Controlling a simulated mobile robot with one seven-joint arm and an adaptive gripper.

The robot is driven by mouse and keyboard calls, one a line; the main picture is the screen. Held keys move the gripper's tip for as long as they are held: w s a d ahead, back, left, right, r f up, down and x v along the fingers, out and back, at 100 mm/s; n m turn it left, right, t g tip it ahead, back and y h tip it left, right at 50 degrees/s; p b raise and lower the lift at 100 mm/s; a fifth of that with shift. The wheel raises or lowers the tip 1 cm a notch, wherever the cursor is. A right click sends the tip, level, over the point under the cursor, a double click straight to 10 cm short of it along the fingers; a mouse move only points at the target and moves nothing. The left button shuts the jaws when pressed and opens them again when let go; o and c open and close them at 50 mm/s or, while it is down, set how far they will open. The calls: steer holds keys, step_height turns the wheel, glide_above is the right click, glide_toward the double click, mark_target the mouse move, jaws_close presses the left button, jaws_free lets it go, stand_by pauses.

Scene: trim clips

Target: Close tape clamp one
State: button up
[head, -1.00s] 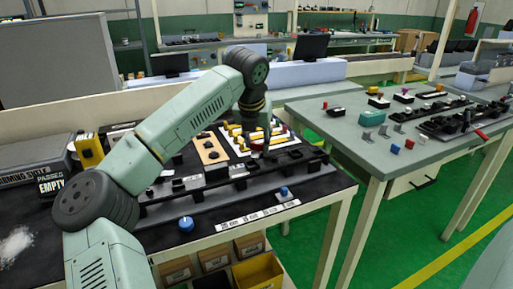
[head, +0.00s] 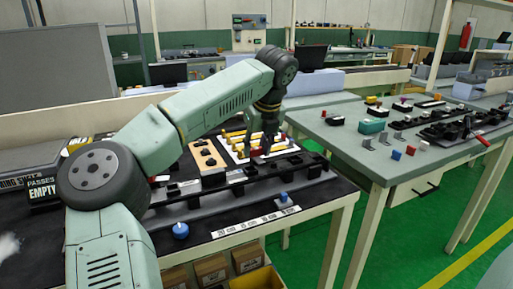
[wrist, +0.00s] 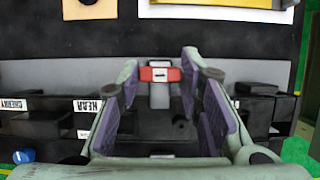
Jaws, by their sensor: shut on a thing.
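The tape clamp is a red piece with a white label (wrist: 160,74) on a grey upright stem, standing at the far side of the dark fixture rail in the wrist view. My gripper (wrist: 159,70) has its two purple-padded fingers on either side of this red piece and is shut on it. In the head view my gripper (head: 264,146) points down over the rail's back side, and a small red part shows at its tips. The exact contact at the fingertips is too small to make out.
The long dark fixture rail (head: 215,201) carries several black blocks. A blue knob (head: 181,230) stands in front of it. A white board with yellow pieces (head: 234,138) lies behind. A second grey table (head: 350,145) with small parts stands to the right, across a gap.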

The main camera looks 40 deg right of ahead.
steer(key=shift+w+r, duration=0.1)
stand_by(0.3)
steer(key=o, duration=1.2)
steer(key=shift+c, duration=0.2)
steer(key=v, duration=1.2)
steer(key=shift+s, duration=0.2)
